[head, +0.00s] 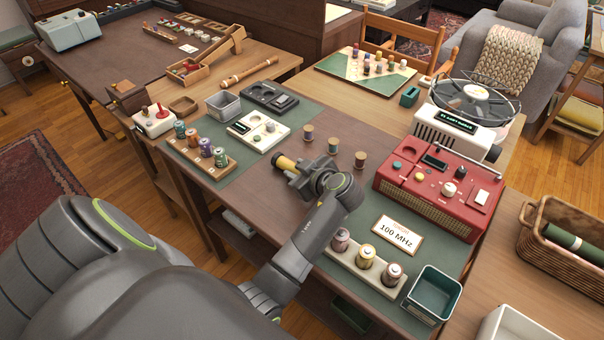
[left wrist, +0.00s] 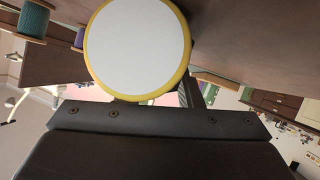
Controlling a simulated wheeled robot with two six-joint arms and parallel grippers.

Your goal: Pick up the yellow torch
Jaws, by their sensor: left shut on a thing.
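The yellow torch (head: 286,163) is a short yellow cylinder near the middle of the table in the head view. My left gripper (head: 299,174) is shut on it. The torch's yellow end sticks out to the left of the jaws, and the rest is hidden by the gripper. In the left wrist view the torch (left wrist: 138,45) shows as a large white round face with a yellow rim, just past the gripper's dark body. I cannot tell whether it touches the table. My right gripper is not in view.
Wooden spools (head: 333,145) stand close behind and right of the gripper. A red radio (head: 440,183) is to the right. A rack of coloured spools (head: 202,153) and a white meter (head: 257,132) are to the left. A "100 MHz" card (head: 397,235) and a green bin (head: 433,293) are at front right.

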